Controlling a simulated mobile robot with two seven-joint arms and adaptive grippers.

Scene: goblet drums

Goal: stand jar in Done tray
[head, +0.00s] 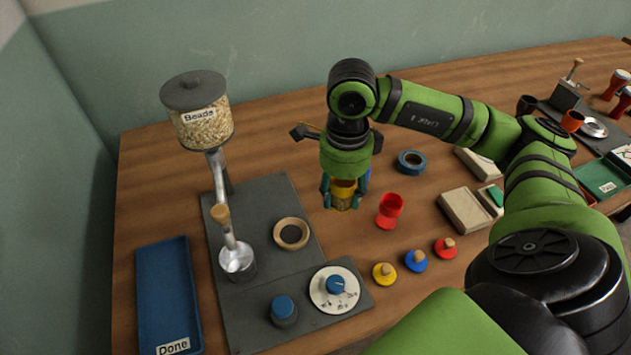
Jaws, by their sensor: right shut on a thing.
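My right gripper (342,192) points down and is shut on a yellow jar (344,190). The jar looks upright, its lower part shows a gold, grainy look, and its sides are partly hidden by the fingers. I cannot tell whether it touches the table. The blue Done tray (168,290) lies at the left front, labelled "Done", and its visible floor is empty. The tray is well to the left of the gripper, beyond the grey dispenser board. My left gripper is not in view.
A bead dispenser (202,130) stands on a grey board (280,205) with a wooden ring (291,233), blue button (284,308) and dial (334,289). A red goblet (390,210), blue tape roll (411,162) and yellow (384,273), blue (416,261) and red (445,249) knobbed stoppers sit nearby.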

